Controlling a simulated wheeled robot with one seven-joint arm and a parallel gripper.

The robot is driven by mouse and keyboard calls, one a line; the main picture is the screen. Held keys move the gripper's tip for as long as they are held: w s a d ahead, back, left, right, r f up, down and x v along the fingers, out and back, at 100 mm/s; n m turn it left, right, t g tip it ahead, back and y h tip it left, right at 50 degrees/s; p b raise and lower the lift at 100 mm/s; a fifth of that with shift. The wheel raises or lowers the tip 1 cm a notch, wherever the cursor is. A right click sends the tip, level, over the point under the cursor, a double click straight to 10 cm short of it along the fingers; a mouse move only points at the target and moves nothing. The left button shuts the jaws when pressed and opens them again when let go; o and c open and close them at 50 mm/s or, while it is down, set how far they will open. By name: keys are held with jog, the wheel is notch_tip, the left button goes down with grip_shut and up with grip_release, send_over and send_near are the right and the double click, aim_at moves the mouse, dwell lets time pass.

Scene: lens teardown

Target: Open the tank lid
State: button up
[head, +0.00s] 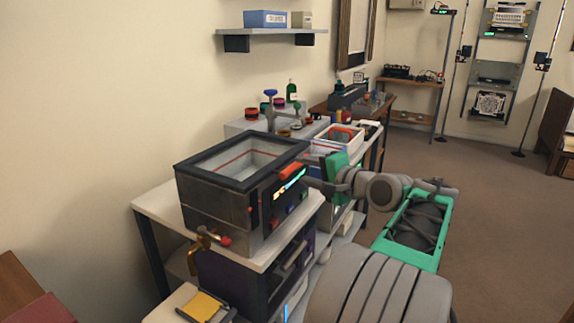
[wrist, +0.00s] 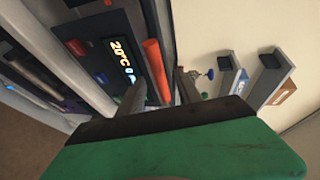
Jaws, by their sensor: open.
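The tank (head: 215,205) is a dark grey box on the white bench top. Its lid (head: 190,165) is a black frame around a clear pane and lies flat over the tank. An orange bar handle (head: 293,171) sits at the lid's right edge, above the lit display; it also shows in the wrist view (wrist: 155,68). My gripper (head: 310,181) is open beside the tank's front, close to the handle. In the wrist view its fingers (wrist: 164,92) reach towards the handle's near end. Whether they touch it I cannot tell.
The display (wrist: 123,62) reads 20°C, with knobs beside it. Bottles, jars and a white bin (head: 338,138) stand behind the tank. A wall shelf (head: 270,31) hangs above. Floor is clear at right.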

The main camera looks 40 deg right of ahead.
aim_at(298, 168)
jog(key=x, duration=0.3)
jog(key=d+x, duration=0.1)
jog(key=x, duration=0.1)
jog(key=shift+w+d+f, duration=0.15)
jog(key=shift+w+f, duration=0.05)
jog(key=shift+w, duration=0.15)
grip_shut()
jog(key=shift+f+b, duration=0.1)
jog(key=shift+b, duration=0.2)
dwell(0.7)
